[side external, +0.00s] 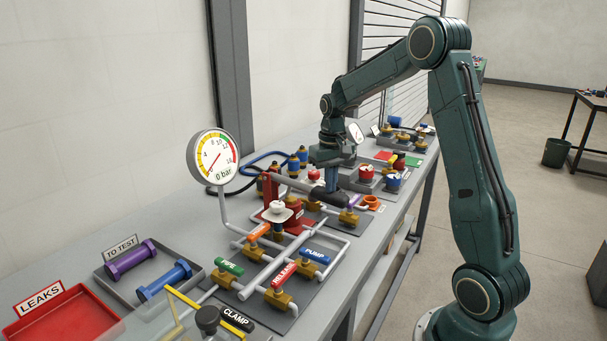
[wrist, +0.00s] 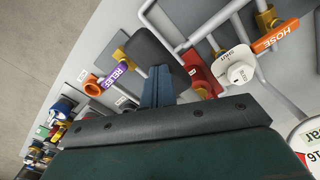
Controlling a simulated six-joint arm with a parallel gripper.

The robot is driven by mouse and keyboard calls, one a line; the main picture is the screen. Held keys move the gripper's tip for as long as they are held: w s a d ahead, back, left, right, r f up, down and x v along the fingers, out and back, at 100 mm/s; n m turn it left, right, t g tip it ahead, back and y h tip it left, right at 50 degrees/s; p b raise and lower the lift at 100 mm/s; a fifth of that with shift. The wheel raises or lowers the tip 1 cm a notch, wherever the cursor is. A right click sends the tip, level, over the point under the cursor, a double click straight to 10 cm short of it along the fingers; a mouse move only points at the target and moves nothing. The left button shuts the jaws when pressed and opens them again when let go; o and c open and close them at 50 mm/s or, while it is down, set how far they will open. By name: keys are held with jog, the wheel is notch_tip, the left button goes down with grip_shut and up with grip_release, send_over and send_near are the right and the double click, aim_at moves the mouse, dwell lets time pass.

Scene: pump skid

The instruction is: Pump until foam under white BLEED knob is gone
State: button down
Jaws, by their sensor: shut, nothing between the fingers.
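The white knob (side external: 277,207) stands on the pipework beside the red pump body (side external: 295,212); it also shows in the wrist view (wrist: 241,74). A grey lever ends in a thick black grip (side external: 330,198), which also shows in the wrist view (wrist: 155,48). My gripper (side external: 328,184) is shut and empty. Its blue-grey fingertips (wrist: 157,76) are at the black grip, seemingly touching it from above.
Green, orange, blue PUMP and red RELEASE valve handles (side external: 282,273) stand close together in front. A purple RELIEF handle (side external: 348,217) and orange ring (side external: 373,203) lie right of the grip. Trays (side external: 60,318) fill the near bench end; bare bench shows along the wall.

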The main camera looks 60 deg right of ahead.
jog(key=shift+f, duration=0.55)
jog(key=shift+r, duration=0.2)
notch_tip(320, 180, up, 9)
jog(key=shift+f, duration=0.2)
dwell(0.9)
notch_tip(320, 180, up, 5)
dwell(0.7)
